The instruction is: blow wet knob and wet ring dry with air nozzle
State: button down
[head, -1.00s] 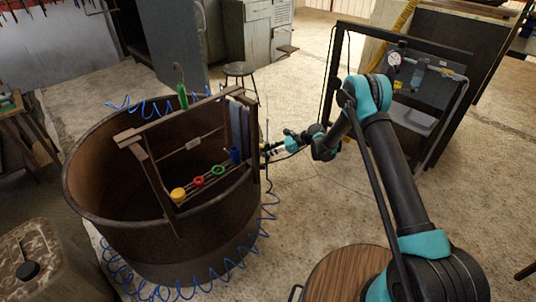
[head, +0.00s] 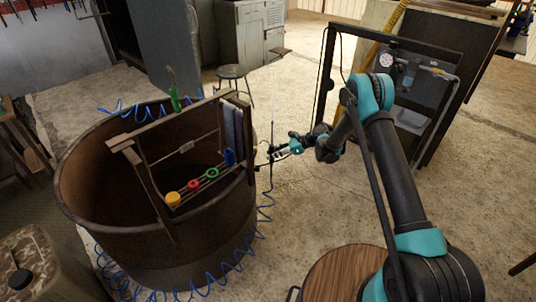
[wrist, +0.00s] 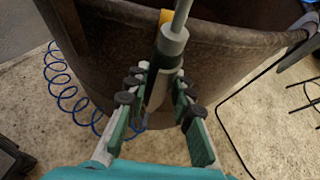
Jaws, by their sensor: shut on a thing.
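A wooden rack lies across the rusty tub (head: 120,240). On its rail sit a yellow knob (head: 173,199), a red ring (head: 193,184), a green ring (head: 212,173) and a blue piece (head: 229,158). I cannot tell which are wet. My gripper (head: 270,153) is just outside the tub's right side, right of the rail. It is shut on a pale grey tool (wrist: 168,52) with a thin upright shaft. I cannot tell for sure whether this is the air nozzle. A green-handled thing with a bent metal tip (head: 175,102) stands at the tub's far side.
A coiled blue hose (head: 240,253) runs around the tub; it shows left of my gripper in the wrist view (wrist: 62,88). Grey cloths (head: 233,128) hang on the rack. A stool (head: 232,74) and a dark panel frame with a gauge (head: 385,60) stand behind. Floor between is open.

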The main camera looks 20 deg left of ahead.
jog(key=shift+w+d, duration=0.25)
jog(key=shift+d, duration=0.55)
jog(key=shift+w+d, duration=0.25)
jog(key=shift+d, duration=0.5)
jog(key=shift+d, duration=0.1)
